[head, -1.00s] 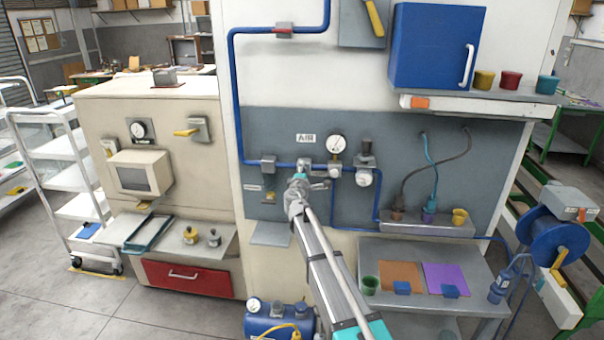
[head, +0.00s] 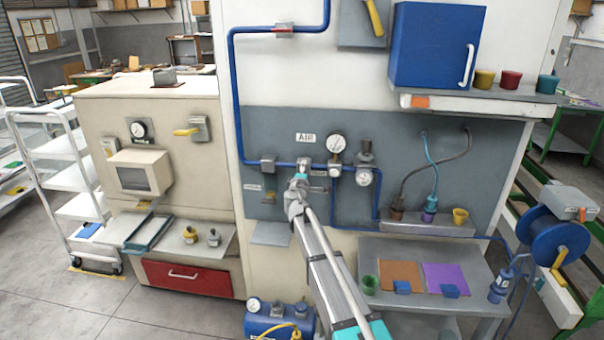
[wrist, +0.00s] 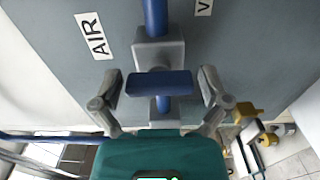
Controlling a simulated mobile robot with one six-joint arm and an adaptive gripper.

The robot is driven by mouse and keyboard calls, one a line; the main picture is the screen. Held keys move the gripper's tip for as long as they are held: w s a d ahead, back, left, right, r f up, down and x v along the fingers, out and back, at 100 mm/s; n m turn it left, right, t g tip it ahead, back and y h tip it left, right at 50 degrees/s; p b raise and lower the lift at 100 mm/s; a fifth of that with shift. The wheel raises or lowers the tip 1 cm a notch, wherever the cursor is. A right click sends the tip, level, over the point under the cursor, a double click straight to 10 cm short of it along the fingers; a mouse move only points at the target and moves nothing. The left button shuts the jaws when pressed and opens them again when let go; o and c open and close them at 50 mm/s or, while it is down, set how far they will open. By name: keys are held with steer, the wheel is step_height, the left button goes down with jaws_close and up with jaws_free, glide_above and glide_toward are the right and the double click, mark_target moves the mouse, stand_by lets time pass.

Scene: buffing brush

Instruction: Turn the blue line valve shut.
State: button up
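The blue line valve's grey body (wrist: 150,50) sits on the blue pipe (wrist: 156,15) in the wrist view. Its blue bar handle (wrist: 158,83) lies crosswise to the pipe. My gripper (wrist: 162,88) is open, with one grey finger beside each end of the handle. Small gaps show between the fingers and the handle ends. In the head view my gripper (head: 298,182) is at the wall panel just below the AIR sign, in front of the pipe, and hides the handle. The valve's grey top (head: 305,162) shows just above it.
A pressure gauge (head: 336,144) and a regulator (head: 365,176) are close to the right of my gripper. A grey box (head: 268,165) on the pipe is to its left. A small shelf (head: 271,233) sticks out below left. A bench (head: 430,255) stands at the lower right.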

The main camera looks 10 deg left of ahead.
stand_by(0.4)
steer(key=s, duration=1.2)
steer(key=shift+a, duration=0.2)
steer(key=s+d+f+m+g+h+b, duration=0.1)
steer(key=s+d+f+m+g+h, duration=0.35)
steer(key=d, duration=0.75)
steer(key=s+d+f+m+g+h, duration=0.1)
steer(key=s+d+f+m+g, duration=0.6)
steer(key=d, duration=0.5)
steer(key=s+d+f+m+g+y, duration=0.1)
steer(key=s+f+m+g+y, duration=0.1)
steer(key=s, duration=0.4)
steer(key=s+d+f+m+g+y, duration=0.1)
steer(key=s+f+m+g+y, duration=0.1)
steer(key=s+f, duration=0.2)
steer(key=s+f+m+g+y+b, duration=0.1)
steer(key=s+f+m+g+y, duration=0.1)
steer(key=s, duration=0.6)
steer(key=shift+s+d+f, duration=0.2)
steer(key=shift+d+f, duration=0.2)
steer(key=shift+f, duration=0.1)
